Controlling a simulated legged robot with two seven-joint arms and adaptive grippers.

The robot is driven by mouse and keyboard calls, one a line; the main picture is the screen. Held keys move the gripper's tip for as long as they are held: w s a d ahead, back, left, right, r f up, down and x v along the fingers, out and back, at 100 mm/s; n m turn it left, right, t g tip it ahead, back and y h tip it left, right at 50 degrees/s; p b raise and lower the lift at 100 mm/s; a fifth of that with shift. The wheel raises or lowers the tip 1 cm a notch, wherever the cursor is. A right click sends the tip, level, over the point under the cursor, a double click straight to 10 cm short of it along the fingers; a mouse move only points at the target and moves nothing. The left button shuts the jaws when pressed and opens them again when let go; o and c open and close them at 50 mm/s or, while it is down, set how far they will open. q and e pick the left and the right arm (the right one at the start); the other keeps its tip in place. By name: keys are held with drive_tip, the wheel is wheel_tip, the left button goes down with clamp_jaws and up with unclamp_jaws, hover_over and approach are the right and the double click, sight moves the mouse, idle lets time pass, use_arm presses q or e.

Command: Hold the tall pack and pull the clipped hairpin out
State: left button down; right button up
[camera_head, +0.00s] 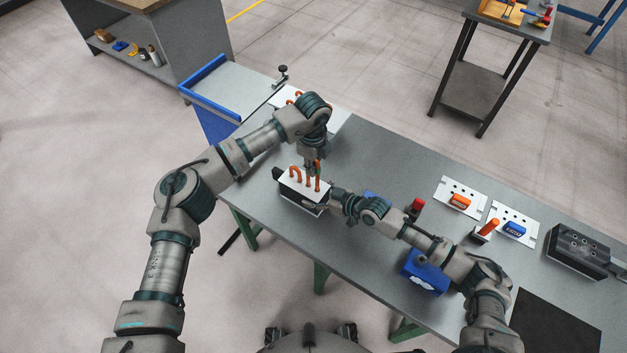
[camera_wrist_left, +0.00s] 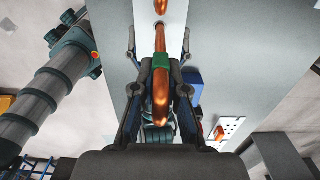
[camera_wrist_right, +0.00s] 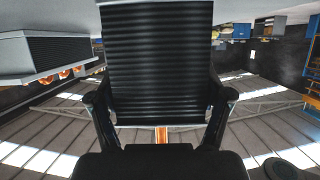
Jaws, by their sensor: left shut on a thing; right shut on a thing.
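The tall pack (camera_head: 301,199) stands on the grey table, with a white top and dark sides. Copper hairpins (camera_head: 296,174) stick up from its top. My left gripper (camera_head: 315,164) is above the pack, shut on the clipped hairpin. In the left wrist view, this copper hairpin (camera_wrist_left: 160,100) with its green clip (camera_wrist_left: 162,66) lies between the fingers. My right gripper (camera_head: 337,205) is shut on the pack from its right side. In the right wrist view, the pack's dark ribbed side (camera_wrist_right: 158,60) fills the space between the fingers. The hairpin's lower end is hard to make out.
Another white-topped piece with copper hairpins (camera_head: 288,95) is at the far end, partly behind my left arm. A blue block (camera_head: 425,273), a red-topped piece (camera_head: 416,208), white holed plates (camera_head: 450,189) and a dark holed block (camera_head: 577,250) are to the right.

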use_arm(q)
drive_tip(key=shift+r, duration=4.05)
drive_tip(key=shift+f+b, duration=0.35)
drive_tip(key=shift+f, duration=0.1)
use_arm(e)
drive_tip(key=shift+f, duration=0.1)
drive_tip(key=shift+o, duration=0.4)
drive_tip(key=shift+d, duration=0.1)
drive_tip(key=c, duration=0.6)
drive_tip(key=o, duration=1.3)
drive_tip(key=shift+w, duration=0.1)
drive_tip(key=shift+c, duration=0.2)
